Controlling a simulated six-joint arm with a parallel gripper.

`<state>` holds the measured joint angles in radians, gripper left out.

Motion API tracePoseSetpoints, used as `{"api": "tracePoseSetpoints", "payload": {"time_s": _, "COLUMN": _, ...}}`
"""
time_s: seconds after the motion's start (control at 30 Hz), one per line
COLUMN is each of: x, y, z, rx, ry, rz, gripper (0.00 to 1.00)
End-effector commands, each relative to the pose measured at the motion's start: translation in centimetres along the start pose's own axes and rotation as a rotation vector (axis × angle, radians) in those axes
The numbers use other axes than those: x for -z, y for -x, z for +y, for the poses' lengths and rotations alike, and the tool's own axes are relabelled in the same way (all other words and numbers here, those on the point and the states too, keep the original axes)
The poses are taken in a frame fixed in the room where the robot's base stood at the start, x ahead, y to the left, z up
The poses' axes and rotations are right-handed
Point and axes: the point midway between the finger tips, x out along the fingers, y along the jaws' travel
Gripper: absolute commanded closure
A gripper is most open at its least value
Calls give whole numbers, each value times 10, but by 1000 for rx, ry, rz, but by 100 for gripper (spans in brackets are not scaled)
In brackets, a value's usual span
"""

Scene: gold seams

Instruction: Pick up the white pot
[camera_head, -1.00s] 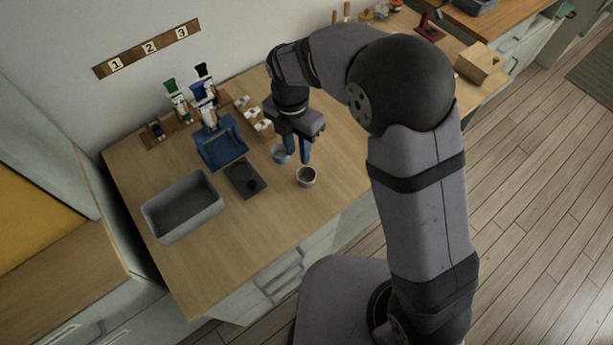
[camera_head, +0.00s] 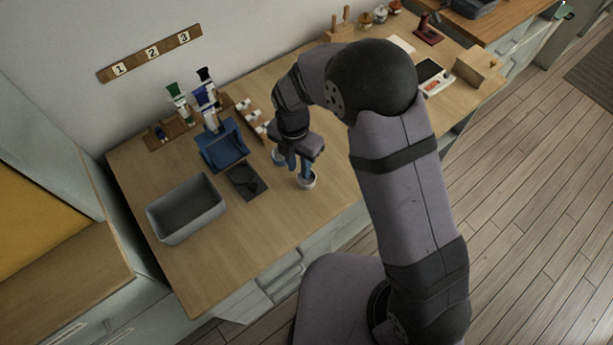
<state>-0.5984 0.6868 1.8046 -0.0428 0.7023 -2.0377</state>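The white pot (camera_head: 308,184) is a small round cup standing upright on the wooden counter, right of the dark square pad. My gripper (camera_head: 299,168) points down with its two blue fingers apart. The right finger overlaps the pot's opening and hides part of its rim. The left finger is left of the pot, near a small blue-grey pot (camera_head: 277,157). I cannot tell whether a finger is inside the white pot, behind it or touching it.
A grey bin (camera_head: 186,209) stands at the front left. A dark pad (camera_head: 246,182) with a small dark item, a blue holder (camera_head: 222,147) and a wooden rack (camera_head: 252,115) are left of my gripper. The counter in front of the pot is clear.

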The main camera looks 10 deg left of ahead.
Motion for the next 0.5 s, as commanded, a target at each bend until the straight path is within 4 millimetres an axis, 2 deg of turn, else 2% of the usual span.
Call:
{"api": "tracePoseSetpoints", "payload": {"time_s": 0.17, "x": 0, "y": -14, "z": 0, "rx": 1, "ry": 0, "rz": 0, "gripper": 75}}
{"api": "tracePoseSetpoints", "payload": {"time_s": 0.43, "x": 0, "y": -16, "z": 0, "rx": -1, "ry": 0, "rz": -1, "gripper": 75}}
{"api": "tracePoseSetpoints", "payload": {"time_s": 0.5, "x": 0, "y": -16, "z": 0, "rx": -1, "ry": 0, "rz": -1, "gripper": 91}}
